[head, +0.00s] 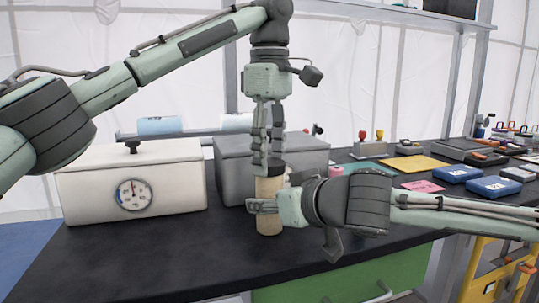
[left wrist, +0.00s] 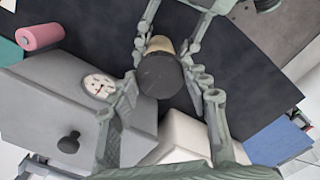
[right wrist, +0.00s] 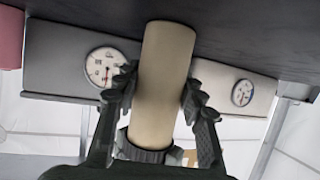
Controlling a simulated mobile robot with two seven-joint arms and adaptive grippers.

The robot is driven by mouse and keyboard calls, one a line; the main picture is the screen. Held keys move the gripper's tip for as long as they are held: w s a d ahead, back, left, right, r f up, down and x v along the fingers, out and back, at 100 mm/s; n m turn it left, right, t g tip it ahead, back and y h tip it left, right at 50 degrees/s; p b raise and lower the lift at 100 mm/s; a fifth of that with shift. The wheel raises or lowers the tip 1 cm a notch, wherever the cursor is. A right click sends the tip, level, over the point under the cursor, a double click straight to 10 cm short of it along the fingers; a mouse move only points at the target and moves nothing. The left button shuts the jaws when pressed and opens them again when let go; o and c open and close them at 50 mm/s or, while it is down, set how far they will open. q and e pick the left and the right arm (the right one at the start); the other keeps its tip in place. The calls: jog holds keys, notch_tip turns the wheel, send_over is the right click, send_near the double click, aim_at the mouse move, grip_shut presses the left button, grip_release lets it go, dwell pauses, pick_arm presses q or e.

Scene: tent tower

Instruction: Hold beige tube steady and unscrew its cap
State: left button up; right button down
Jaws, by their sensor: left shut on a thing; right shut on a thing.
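The beige tube (head: 269,222) stands upright on the black bench in the head view, with its dark cap (head: 274,168) on top. My left gripper (head: 267,160) points straight down from above, its fingers around the cap. In the left wrist view the round cap (left wrist: 160,76) sits between the two fingers, with a bit of the tube (left wrist: 160,44) behind it. My right gripper (head: 265,206) comes in from the right and is shut around the tube's middle. In the right wrist view the tube (right wrist: 163,75) is between both fingers, and its dark cap end is partly hidden by the gripper.
A white box with a dial (head: 134,185) stands left of the tube, and a grey box (head: 232,165) stands close behind it. Blue cases (head: 493,187), a yellow sheet (head: 414,163) and tools lie on the right. The bench's front left is clear.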

aim_at(270, 162)
pick_arm(q)
jog(key=shift+r, duration=0.25)
jog(key=shift+r, duration=0.9)
jog(key=shift+r, duration=2)
pick_arm(e)
jog(key=c, duration=0.8)
grip_release()
jog(key=shift+c, duration=0.2)
